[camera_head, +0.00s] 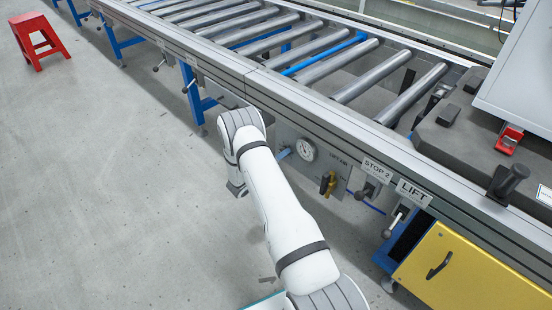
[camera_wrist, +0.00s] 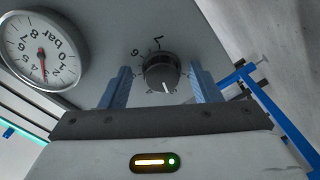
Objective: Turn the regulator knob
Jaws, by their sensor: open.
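The regulator knob (camera_wrist: 161,72) is dark, round and ribbed, with a white pointer line, and sits on a grey panel with printed numbers around it. My gripper (camera_wrist: 161,82) is open, with one blue finger on each side of the knob in the wrist view. Gaps show between the knob and both fingers; I cannot tell how far the fingertips reach along it. In the head view my arm hides the knob and most of the gripper; a bit of blue finger (camera_head: 284,154) shows beside the gauge.
A round pressure gauge (camera_wrist: 42,50) with a red needle is beside the knob; it also shows in the head view (camera_head: 305,150). A yellow-and-black fitting (camera_head: 328,184) and levers labelled STOP 2 (camera_head: 377,170) and LIFT (camera_head: 413,193) lie to the right. Open floor is left.

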